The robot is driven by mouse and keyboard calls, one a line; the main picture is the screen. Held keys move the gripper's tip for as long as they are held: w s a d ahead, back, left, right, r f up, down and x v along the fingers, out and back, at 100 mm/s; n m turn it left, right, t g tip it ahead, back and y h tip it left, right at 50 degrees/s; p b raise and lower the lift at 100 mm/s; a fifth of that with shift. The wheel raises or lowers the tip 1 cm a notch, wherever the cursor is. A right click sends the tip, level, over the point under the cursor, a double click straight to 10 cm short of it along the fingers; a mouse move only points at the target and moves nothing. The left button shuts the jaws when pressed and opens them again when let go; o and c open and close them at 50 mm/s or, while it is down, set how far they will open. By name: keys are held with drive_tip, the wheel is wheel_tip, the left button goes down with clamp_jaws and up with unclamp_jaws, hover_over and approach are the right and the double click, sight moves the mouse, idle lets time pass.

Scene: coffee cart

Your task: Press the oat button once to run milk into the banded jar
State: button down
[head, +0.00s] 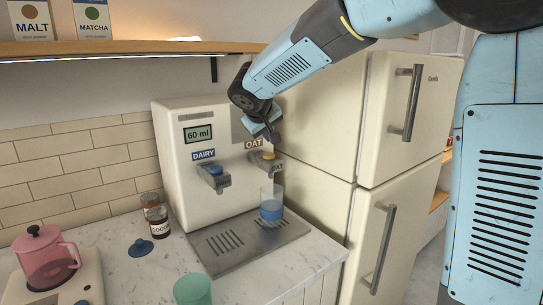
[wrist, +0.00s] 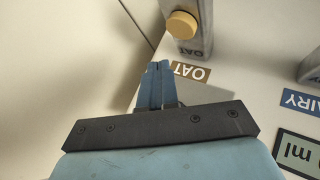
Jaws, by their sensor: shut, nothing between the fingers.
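The cream milk dispenser (head: 190,130) stands on the counter, with a display reading 60 ml. Its oat button (head: 268,155) is a yellow-orange knob on the right tap; it also shows at the top of the wrist view (wrist: 182,25). The dairy tap has a blue button (head: 215,170). A clear jar with a blue band or blue contents (head: 271,203) stands under the oat tap on the drip tray (head: 225,255); I cannot tell which. My gripper (head: 275,138) is shut and empty, just above the oat button and apart from it. Its closed fingers show in the wrist view (wrist: 155,68).
A cream fridge (head: 320,110) stands close on the right. A shelf (head: 130,47) with malt and matcha boxes hangs above. A pink jug (head: 47,260), cocoa jar (head: 158,222), blue lid (head: 141,248) and green cup (head: 193,289) stand on the counter at left.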

sight(268, 156)
drive_tip(key=shift+f, duration=1.2)
drive_tip(key=shift+s+f, duration=0.1)
drive_tip(key=shift+f, duration=0.75)
idle(2.1)
idle(0.3)
drive_tip(key=shift+r, duration=0.95)
drive_tip(key=shift+r, duration=2.5)
